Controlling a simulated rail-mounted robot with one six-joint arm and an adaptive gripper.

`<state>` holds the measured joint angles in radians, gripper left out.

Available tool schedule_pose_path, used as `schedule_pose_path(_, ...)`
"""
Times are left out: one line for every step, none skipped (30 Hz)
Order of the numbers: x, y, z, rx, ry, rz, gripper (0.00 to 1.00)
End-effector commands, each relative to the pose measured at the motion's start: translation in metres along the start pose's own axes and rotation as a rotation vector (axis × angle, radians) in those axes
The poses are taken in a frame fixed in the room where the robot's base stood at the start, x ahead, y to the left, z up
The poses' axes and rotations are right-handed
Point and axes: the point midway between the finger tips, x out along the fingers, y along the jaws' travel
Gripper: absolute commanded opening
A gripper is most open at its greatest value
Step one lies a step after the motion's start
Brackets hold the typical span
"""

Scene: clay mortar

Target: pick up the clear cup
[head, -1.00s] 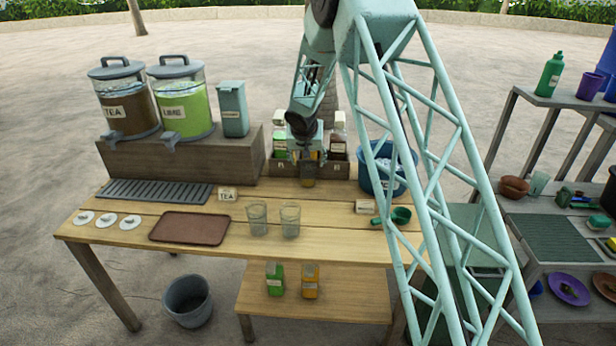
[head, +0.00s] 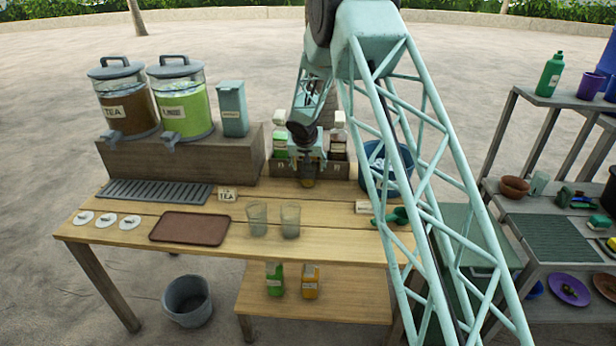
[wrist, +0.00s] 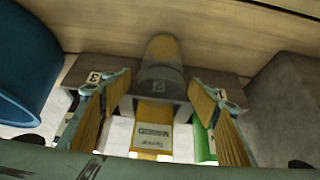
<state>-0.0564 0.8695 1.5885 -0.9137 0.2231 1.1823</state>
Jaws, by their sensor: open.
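In the wrist view a clear, greyish cup (wrist: 161,50) stands on the wooden table, in front of a bottle rack, with yellow showing through it. My gripper (wrist: 160,88) is open, its yellow-padded fingers on either side of the cup's line. I cannot tell whether they touch it. In the head view the gripper (head: 308,172) is low at the rack's front, and the cup there (head: 308,183) is mostly hidden by it. Two more clear cups, a left one (head: 256,219) and a right one (head: 290,221), stand empty nearer the table's front.
The rack (head: 342,170) holds several bottles and cartons just behind the gripper. A blue bucket (head: 399,180) stands to the right; it also shows in the wrist view (wrist: 22,60). A brown tray (head: 190,229) and drink dispensers (head: 183,105) are on the left.

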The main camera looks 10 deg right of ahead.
Motion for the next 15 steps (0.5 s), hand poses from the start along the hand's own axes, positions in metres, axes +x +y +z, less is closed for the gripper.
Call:
schedule_pose_path(0.0000,0.0000,0.0000,0.000,0.000,0.000,0.55)
schedule_pose_path(-0.0001,0.0000,0.0000,0.000,0.000,0.000,0.55)
schedule_pose_path(0.0000,0.0000,0.0000,0.000,0.000,0.000,0.55)
schedule_pose_path(0.0000,0.0000,0.0000,0.000,0.000,0.000,0.55)
schedule_pose_path(-0.0001,0.0000,0.0001,0.000,0.000,0.000,0.55)
schedule_pose_path(-0.0001,0.0000,0.0001,0.000,0.000,0.000,0.51)
schedule_pose_path(-0.0001,0.0000,0.0001,0.000,0.000,0.000,0.48)
schedule_pose_path(-0.0001,0.0000,0.0000,0.000,0.000,0.000,0.46)
schedule_pose_path(-0.0001,0.0000,0.0000,0.000,0.000,0.000,0.42)
schedule_pose_path(-0.0001,0.0000,0.0000,0.000,0.000,0.000,0.39)
schedule_pose_path(-0.0001,0.0000,0.0000,0.000,0.000,0.000,0.36)
schedule_pose_path(-0.0001,0.0000,0.0000,0.000,0.000,0.000,0.33)
schedule_pose_path(-0.0001,0.0000,0.0000,0.000,0.000,0.000,0.30)
schedule_pose_path(-0.0001,0.0000,0.0000,0.000,0.000,0.000,0.27)
schedule_pose_path(-0.0001,0.0000,0.0000,0.000,0.000,0.000,0.25)
